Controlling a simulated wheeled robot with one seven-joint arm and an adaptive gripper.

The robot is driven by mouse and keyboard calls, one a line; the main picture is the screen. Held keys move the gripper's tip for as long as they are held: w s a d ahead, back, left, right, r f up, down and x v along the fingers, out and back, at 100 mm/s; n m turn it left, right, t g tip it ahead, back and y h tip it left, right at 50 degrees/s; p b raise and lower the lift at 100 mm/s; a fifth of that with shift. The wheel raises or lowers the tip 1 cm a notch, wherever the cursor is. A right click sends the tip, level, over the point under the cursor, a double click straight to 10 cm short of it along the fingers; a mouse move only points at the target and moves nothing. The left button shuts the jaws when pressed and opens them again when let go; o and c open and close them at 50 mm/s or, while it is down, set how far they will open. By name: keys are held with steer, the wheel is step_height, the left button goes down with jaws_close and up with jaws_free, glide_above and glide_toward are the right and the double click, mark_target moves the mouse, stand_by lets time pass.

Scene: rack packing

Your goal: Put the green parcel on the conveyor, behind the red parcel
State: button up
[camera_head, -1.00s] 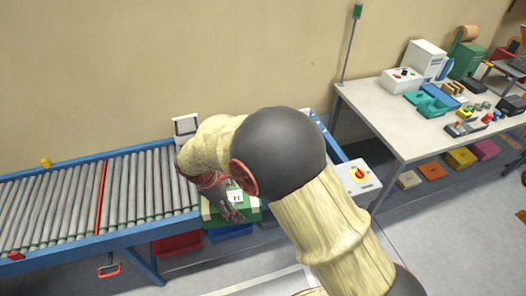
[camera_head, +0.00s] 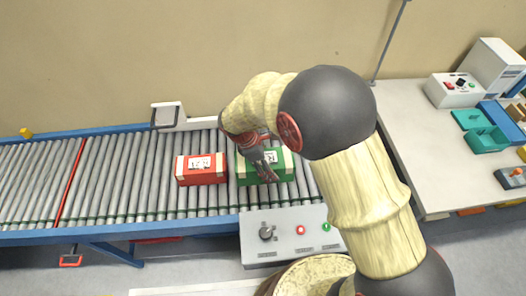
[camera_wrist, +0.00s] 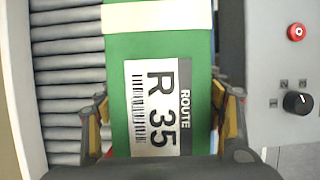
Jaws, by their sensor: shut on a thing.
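The green parcel (camera_head: 286,166) is a green box with pale bands and a white label, at the right part of the roller conveyor (camera_head: 120,190). My gripper (camera_head: 264,163) is shut on it from above, with a finger on each side. In the wrist view the green parcel (camera_wrist: 118,62) lies between the fingers, its label reading "ROUTE R 35". The red parcel (camera_head: 202,177) rests on the rollers just left of the green one, with a small gap between them. I cannot tell whether the green parcel touches the rollers.
A grey control box (camera_head: 290,240) with a knob and buttons stands at the conveyor's front edge. A white-framed device (camera_head: 168,117) stands at the back edge. A red line (camera_head: 70,185) crosses the rollers at the left. A worktable (camera_head: 410,120) is at the right.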

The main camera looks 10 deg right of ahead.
steer(key=w+d+f+b, duration=0.1)
steer(key=w+d+f, duration=0.2)
steer(key=w+d+f+b, duration=0.2)
steer(key=w+d+f, duration=0.1)
steer(key=d, duration=0.1)
steer(key=w+d+f+b, duration=0.1)
steer(key=w+d+f, duration=0.2)
steer(key=d+f, duration=0.1)
steer(key=shift+d, duration=0.15)
steer(key=shift+w+d+f+b, duration=0.1)
steer(key=shift+f+b, duration=0.4)
steer(key=shift+f, duration=0.35)
steer(key=shift+w+d+f+b, duration=0.1)
steer(key=shift+f+b, duration=0.35)
steer(key=shift+f, duration=0.4)
steer(key=shift+f, duration=0.15)
steer(key=o, duration=1.8)
